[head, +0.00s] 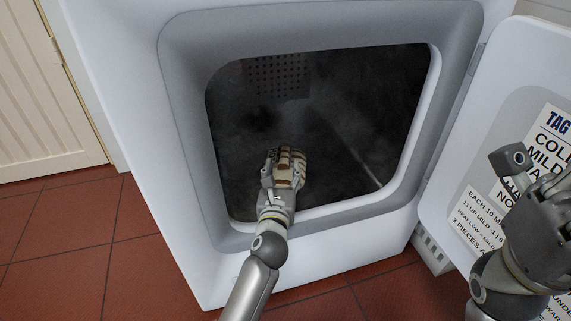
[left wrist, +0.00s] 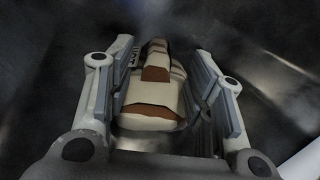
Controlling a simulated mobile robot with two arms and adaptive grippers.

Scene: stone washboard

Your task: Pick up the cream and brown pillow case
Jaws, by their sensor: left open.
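The cream and brown pillow case (left wrist: 152,95) lies bunched inside the drum of the white machine, between the two fingers of my left gripper (left wrist: 165,85) in the left wrist view. The fingers are open, one on each side of it; I cannot tell whether they touch it. In the head view the left gripper (head: 284,166) reaches through the round-cornered opening, and only small cream and brown parts of the case show there, mostly covered by the gripper. My right gripper (head: 530,175) is outside, in front of the open door; its fingers are not clear.
The grey rim (head: 188,115) of the opening surrounds my left arm. The open door (head: 470,160) with a printed label (head: 550,140) stands at the right, behind my right arm. The dark drum (head: 345,110) looks otherwise empty. Red floor tiles (head: 70,265) lie at the left.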

